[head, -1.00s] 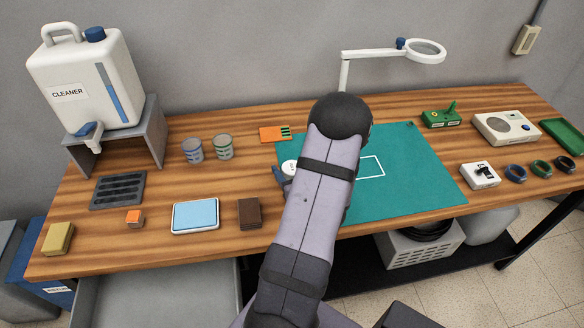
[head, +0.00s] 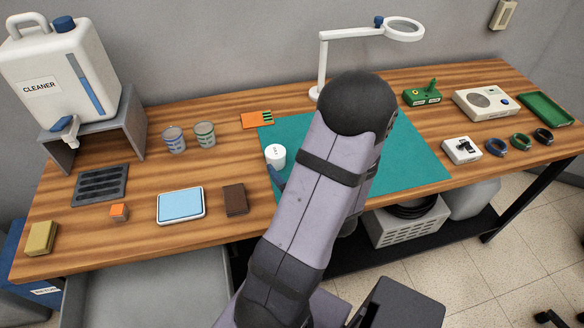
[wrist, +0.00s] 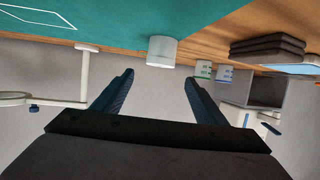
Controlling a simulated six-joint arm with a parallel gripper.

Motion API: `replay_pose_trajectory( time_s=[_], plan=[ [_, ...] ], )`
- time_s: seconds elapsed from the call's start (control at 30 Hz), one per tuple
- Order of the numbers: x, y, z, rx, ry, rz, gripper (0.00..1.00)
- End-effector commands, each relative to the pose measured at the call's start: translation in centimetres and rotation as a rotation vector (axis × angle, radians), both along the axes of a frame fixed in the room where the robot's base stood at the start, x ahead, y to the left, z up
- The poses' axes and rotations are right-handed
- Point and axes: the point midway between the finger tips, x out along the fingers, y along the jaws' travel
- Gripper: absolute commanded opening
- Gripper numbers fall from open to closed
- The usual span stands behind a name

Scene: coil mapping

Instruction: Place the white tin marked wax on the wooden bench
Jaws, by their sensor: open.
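A white tin (head: 275,157) stands upright at the left edge of the green mat (head: 415,165); its small marking is too small to read. The tin also shows in the wrist view (wrist: 162,51), at the top middle, just beyond my fingertips. My gripper (wrist: 158,78) is open, with nothing between its two blue fingers. The tin is ahead of the fingers and apart from them. In the head view my arm hides most of the gripper; one blue fingertip shows just below the tin. The wooden bench (head: 140,222) is under the mat.
Two small tins (head: 204,135) and an orange card (head: 257,120) are left of the mat. A dark brown stack (head: 235,199) and a blue-topped tray (head: 181,205) lie nearer the front. A magnifier lamp (head: 322,70) stands behind the mat. Bare wood shows between these things.

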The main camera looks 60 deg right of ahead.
Motion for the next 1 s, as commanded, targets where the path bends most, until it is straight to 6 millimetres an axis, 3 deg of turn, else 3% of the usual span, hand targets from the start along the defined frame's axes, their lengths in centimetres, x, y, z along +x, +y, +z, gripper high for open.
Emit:
replay_pose_trajectory(
  time_s=[0.03,0.4,1.0],
  plan=[
    [-0.2,0.2,0.7,0.007,0.0,0.0,0.66],
    [-1.4,1.0,0.9,0.002,0.0,0.002,0.66],
    [-1.5,1.1,0.8,0.001,0.0,0.002,0.66]
  ],
)
